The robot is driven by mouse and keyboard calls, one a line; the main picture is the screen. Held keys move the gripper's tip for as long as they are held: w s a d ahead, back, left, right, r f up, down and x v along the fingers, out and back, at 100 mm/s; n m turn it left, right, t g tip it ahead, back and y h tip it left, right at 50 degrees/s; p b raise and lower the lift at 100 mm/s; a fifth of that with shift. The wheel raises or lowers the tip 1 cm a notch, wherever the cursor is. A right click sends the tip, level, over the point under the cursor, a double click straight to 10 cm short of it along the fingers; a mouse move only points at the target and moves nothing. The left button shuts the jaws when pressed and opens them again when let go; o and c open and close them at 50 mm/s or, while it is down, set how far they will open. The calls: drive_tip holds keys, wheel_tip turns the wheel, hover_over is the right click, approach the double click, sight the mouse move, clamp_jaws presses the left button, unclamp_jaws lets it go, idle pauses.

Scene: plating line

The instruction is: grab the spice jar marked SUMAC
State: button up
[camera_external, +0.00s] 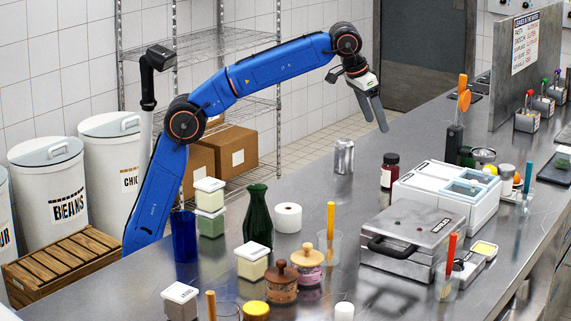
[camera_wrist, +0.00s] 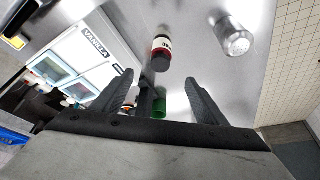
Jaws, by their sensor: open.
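A dark red jar with a black lid (camera_external: 390,159) stands upright on the steel counter, left of the white tub case. It also shows in the wrist view (camera_wrist: 162,47), ahead of my fingers. Its white label is mostly unreadable, so I cannot confirm SUMAC; its colour fits. My gripper (camera_external: 375,121) hangs above the counter, up and slightly left of the jar. In the wrist view my gripper (camera_wrist: 160,78) has its two fingers wide apart. The jar is beyond them, with nothing held between.
A silver can (camera_external: 344,157) stands left of the jar. A white case (camera_external: 415,200) with a VANILLA label in the wrist view stands close on its right. A steel press (camera_external: 412,235) is in front. A green bottle (camera_external: 258,218) and several jars stand at the counter's near left.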

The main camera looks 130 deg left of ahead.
sight(386, 157)
drive_tip(key=x, duration=1.4)
drive_tip(key=shift+s+d+f, duration=0.25)
drive_tip(key=shift+s+d, duration=0.05)
drive_tip(key=shift+x, duration=2.6)
drive_tip(key=shift+s+d, duration=0.1)
drive_tip(key=shift+c, duration=0.4)
